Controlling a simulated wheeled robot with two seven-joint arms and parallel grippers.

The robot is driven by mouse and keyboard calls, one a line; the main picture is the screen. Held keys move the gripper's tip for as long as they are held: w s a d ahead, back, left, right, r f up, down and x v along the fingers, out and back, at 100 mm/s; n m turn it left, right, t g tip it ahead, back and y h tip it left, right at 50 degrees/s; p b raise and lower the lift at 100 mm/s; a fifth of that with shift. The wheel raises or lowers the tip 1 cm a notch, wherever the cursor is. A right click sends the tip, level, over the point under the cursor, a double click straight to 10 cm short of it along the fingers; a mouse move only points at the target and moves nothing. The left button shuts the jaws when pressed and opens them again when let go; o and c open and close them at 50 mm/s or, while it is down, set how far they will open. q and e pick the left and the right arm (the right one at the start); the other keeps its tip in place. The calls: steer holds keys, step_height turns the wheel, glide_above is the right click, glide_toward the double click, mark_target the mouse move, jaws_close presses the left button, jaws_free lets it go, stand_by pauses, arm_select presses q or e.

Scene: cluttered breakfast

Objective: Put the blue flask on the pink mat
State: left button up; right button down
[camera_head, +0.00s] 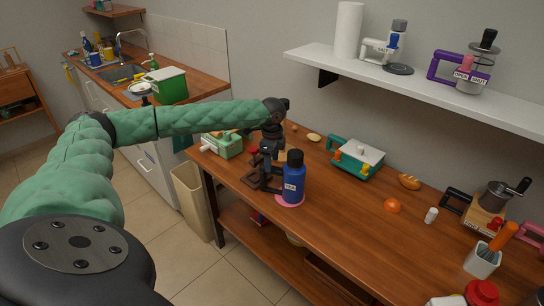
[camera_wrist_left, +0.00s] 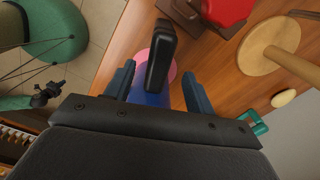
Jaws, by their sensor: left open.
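The blue flask (camera_head: 293,182), with a dark lid and a white label, stands upright on the round pink mat (camera_head: 289,204) near the table's front left edge. In the left wrist view, the flask's black lid (camera_wrist_left: 160,55) and part of its blue body (camera_wrist_left: 150,98) show between my fingers, with the pink mat (camera_wrist_left: 172,71) partly visible behind. My left gripper (camera_head: 268,172) is open beside the flask; its fingers (camera_wrist_left: 158,88) lie on either side with visible gaps. My right gripper is not in view.
A teal box-shaped appliance (camera_head: 356,158), an orange fruit (camera_head: 392,206) and a coffee grinder (camera_head: 488,207) are farther right. A green toaster-like item (camera_head: 223,144) sits left of my gripper. A wall shelf (camera_head: 420,82) hangs above. The table's middle front is clear.

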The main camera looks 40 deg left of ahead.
mark_target(272, 173)
arm_select(q)
step_height(272, 173, down, 4)
steer(key=shift+s+f+p, duration=0.1)
steer(key=shift+f+p, duration=0.15)
steer(key=shift+p, duration=0.45)
steer(key=shift+f, duration=1)
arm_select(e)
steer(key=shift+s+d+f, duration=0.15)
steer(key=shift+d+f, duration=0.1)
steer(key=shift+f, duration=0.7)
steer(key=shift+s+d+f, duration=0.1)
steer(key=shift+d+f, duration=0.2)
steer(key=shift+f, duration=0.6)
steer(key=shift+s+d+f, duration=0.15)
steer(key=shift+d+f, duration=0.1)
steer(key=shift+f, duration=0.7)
arm_select(q)
steer(key=shift+c, duration=0.4)
jaws_close()
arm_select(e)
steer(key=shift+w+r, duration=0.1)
